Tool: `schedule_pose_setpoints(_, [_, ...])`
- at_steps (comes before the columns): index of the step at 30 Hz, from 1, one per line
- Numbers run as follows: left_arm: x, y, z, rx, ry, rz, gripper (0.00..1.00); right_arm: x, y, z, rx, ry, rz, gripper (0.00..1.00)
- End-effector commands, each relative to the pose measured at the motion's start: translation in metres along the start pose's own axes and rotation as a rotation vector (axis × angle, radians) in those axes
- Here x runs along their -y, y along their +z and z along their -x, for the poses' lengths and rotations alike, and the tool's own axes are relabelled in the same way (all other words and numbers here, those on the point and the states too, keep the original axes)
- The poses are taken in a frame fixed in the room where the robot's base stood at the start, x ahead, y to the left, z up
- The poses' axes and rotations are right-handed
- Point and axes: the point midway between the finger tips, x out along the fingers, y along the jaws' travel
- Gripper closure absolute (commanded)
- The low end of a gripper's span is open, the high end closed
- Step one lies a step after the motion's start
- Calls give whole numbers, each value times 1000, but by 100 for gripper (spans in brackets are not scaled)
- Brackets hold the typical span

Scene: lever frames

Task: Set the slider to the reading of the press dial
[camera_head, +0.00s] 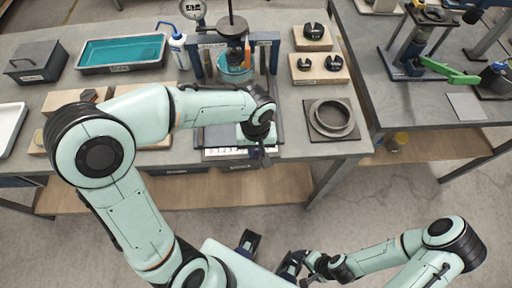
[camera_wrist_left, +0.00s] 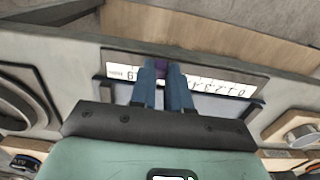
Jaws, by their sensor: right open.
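The slider's white scale strip (camera_head: 225,152) lies at the front edge of the bench, below the press. In the left wrist view the scale (camera_wrist_left: 225,88) is upside down, with low numbers at the right. In the head view my left gripper (camera_head: 262,157) points down at the scale's right part. The press dial (camera_head: 192,10) is a round gauge at the top, partly cut off; its reading is too small to tell. My right gripper (camera_head: 288,266) is empty, low in the view.
The press (camera_head: 232,50) stands behind the slider, with a teal vessel (camera_head: 236,68). A teal-filled tray (camera_head: 122,52), a wash bottle (camera_head: 178,45), wooden blocks with black knobs (camera_head: 319,68) and a grey ring (camera_head: 331,117) stand around. A second bench (camera_head: 440,95) is at the right.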

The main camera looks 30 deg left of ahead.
Motion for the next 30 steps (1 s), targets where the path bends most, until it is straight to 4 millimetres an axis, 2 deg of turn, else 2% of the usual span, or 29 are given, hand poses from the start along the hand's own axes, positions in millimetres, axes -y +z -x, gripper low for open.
schedule_pose_setpoints(15, [3, 0, 1, -1, 1, 0, 100, -2, 1, -5, 2, 1, -1, 10])
schedule_pose_setpoints(16, [3, 0, 1, -1, 1, 0, 80, -2, 1, -5, 2, 1, -1, 10])
schedule_pose_setpoints(18, [3, 0, 1, -1, 1, 0, 57, -2, 1, -5, 2, 1, -1, 10])
schedule_pose_setpoints(26, [3, 0, 1, -1, 1, 0, 57, -2, 1, -5, 2, 1, -1, 10])
schedule_pose_setpoints(30, [3, 0, 8, -2, 1, 0, 57, -2, 0, -4, 1, 1, -1, 10])
